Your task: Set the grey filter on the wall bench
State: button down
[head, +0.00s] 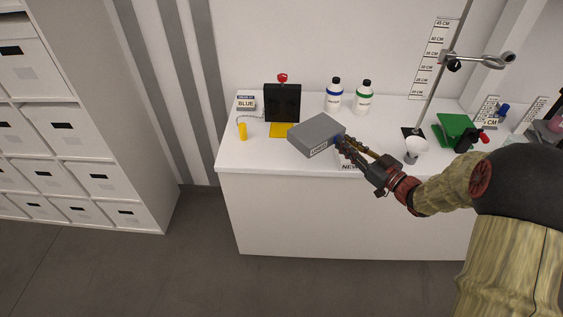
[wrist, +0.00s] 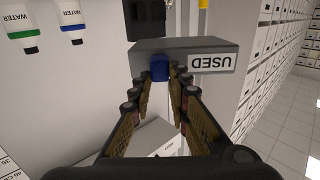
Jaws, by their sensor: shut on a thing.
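The grey filter (head: 316,133) is a flat box with a white label reading USED. My gripper (head: 348,146) is shut on a blue part at its near right side and holds it over the front of the white wall bench (head: 230,160). In the wrist view the grey filter (wrist: 195,52) lies across the ends of my gripper's fingers (wrist: 172,78), which close on the blue tab. Whether the box touches the bench cannot be told. Below the gripper lies a pale box (head: 350,163) with a label that seems to read NEW, partly hidden by my gripper.
A black upright unit (head: 283,102) with a red knob stands behind the filter, above a yellow pad (head: 280,130). A BLUE box (head: 246,102) and yellow cylinder (head: 242,131) are left. Water bottles (head: 334,95) stand behind. A white funnel (head: 415,147) and stand are right.

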jog(key=shift+n+g+y, duration=0.5)
jog(key=shift+y, duration=0.1)
jog(key=w+a+f+b, duration=0.1)
jog(key=a, duration=0.1)
jog(key=w+a+f+b, duration=0.1)
jog(key=a+f, duration=0.1)
jog(key=w+a+f+b, duration=0.1)
jog(key=a+f, duration=0.1)
jog(key=shift+w+a+b, duration=0.4)
jog(key=b, duration=0.2)
send_over(307, 167)
jog(key=f, duration=0.4)
jog(key=shift+s+d+f, duration=0.1)
jog(key=shift+d+f, duration=0.15)
jog(key=shift+d, duration=0.15)
jog(key=shift+w+a+f+b, duration=0.1)
jog(key=shift+a+f+b, duration=0.1)
jog(key=shift+f+b, duration=0.6)
jog(key=shift+w+a+f+b, duration=0.15)
jog(key=shift+f+b, duration=0.1)
jog(key=shift+f, duration=0.95)
jog(key=shift+f, duration=0.15)
jog(key=c, duration=1.7)
grip_release()
jog(key=shift+s, duration=0.1)
